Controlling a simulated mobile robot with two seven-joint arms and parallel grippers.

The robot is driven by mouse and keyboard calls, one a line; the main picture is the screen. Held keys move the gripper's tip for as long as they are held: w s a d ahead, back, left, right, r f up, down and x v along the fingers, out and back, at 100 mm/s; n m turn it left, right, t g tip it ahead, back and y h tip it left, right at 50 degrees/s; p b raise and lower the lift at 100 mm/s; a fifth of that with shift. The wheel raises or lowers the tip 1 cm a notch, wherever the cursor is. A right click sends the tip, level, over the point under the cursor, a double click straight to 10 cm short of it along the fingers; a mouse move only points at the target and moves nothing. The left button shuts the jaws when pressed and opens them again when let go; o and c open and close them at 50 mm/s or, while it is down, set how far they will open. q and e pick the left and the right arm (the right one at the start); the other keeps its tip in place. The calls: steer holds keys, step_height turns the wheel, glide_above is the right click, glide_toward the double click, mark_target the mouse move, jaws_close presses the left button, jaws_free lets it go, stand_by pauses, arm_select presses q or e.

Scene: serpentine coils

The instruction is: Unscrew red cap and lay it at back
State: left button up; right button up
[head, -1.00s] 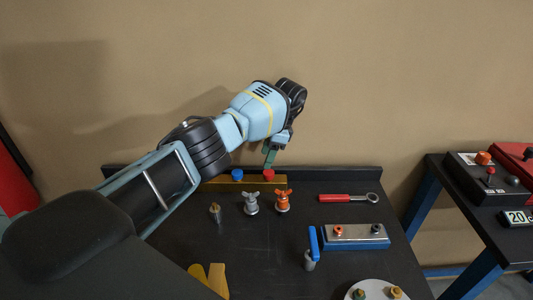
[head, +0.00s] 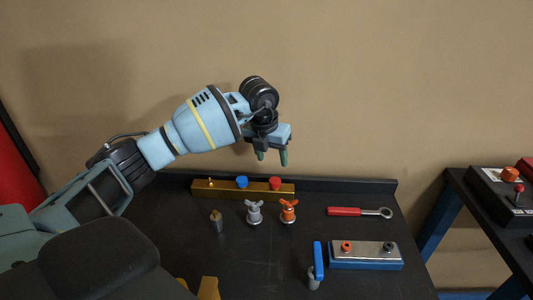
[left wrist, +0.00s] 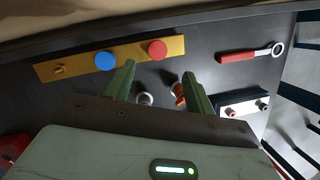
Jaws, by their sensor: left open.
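The red cap (head: 275,183) sits on the right part of a brass bar (head: 225,190) at the back of the dark bench. It also shows in the left wrist view (left wrist: 157,50), beside the blue cap (left wrist: 105,61). My left gripper (head: 271,156) is open and empty, raised above the bar close to the red cap. In the left wrist view its two green fingers (left wrist: 157,85) are spread apart, with the red cap beyond them and clear of both. My right gripper is in neither view.
A blue cap (head: 241,182) and a bare stud (head: 210,183) are on the same bar. Grey (head: 254,212) and orange (head: 288,211) wing-topped pieces stand in front. A red-handled wrench (head: 358,212) lies right. A raised edge (head: 350,185) runs along the bench back.

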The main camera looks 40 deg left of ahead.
arm_select(q)
steer(key=m, duration=0.3)
steer(key=b, duration=0.4)
glide_above(275, 180)
steer(key=s, duration=0.2)
step_height(275, 180, down, 5)
steer(key=shift+f, duration=0.2)
steer(key=x, duration=0.3)
steer(key=shift+w+f+b, duration=0.1)
steer(key=shift+b, duration=0.3)
steer(key=shift+w+f, duration=0.15)
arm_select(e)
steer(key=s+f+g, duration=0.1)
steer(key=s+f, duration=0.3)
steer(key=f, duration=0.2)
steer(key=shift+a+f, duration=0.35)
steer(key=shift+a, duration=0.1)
arm_select(q)
steer(key=shift+c, duration=0.2)
